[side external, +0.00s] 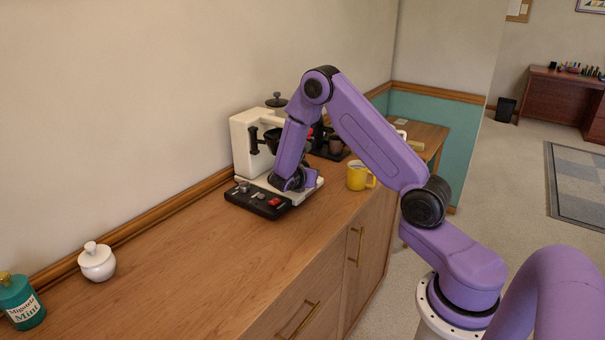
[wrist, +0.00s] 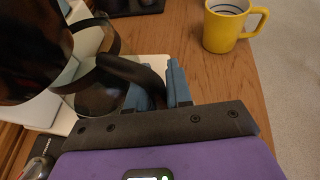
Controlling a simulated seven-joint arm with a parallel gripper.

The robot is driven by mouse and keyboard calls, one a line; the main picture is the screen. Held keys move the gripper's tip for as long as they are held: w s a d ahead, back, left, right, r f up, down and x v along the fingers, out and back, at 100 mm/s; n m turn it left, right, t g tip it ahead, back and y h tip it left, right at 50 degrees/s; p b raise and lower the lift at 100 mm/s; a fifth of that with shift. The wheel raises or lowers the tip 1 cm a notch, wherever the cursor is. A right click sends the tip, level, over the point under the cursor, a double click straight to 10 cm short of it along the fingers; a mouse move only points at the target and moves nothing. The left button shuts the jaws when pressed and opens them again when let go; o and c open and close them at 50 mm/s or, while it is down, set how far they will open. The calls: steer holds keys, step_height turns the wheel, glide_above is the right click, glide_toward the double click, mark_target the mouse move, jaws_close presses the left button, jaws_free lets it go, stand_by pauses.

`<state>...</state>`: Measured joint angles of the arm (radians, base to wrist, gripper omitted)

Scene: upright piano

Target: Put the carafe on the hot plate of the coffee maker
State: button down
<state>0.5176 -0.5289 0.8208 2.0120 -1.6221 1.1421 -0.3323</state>
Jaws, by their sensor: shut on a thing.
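The white coffee maker (side external: 244,145) stands against the wall in the side view, with its white base (side external: 312,190) reaching forward. My gripper (wrist: 157,85) is low at the front of the coffee maker, and its blue fingers are shut on the black handle (wrist: 128,68) of the carafe. The glass carafe (wrist: 92,90) fills the left of the wrist view, close to the white machine. In the side view my arm hides most of the carafe. The hot plate is hidden, and I cannot tell whether the carafe touches it.
A yellow mug (side external: 358,176) stands right of the coffee maker, near the counter's front edge. A white lidded jar (side external: 97,262) and a teal tin (side external: 21,301) stand far left. The counter between is clear.

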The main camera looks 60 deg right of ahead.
steer(key=shift+w, duration=1.2)
steer(key=shift+w+f, duration=0.1)
steer(key=shift+w, duration=0.05)
steer(key=shift+f, duration=0.15)
steer(key=shift+f, duration=0.1)
steer(key=c, duration=1)
jaws_free()
steer(key=shift+c, duration=0.2)
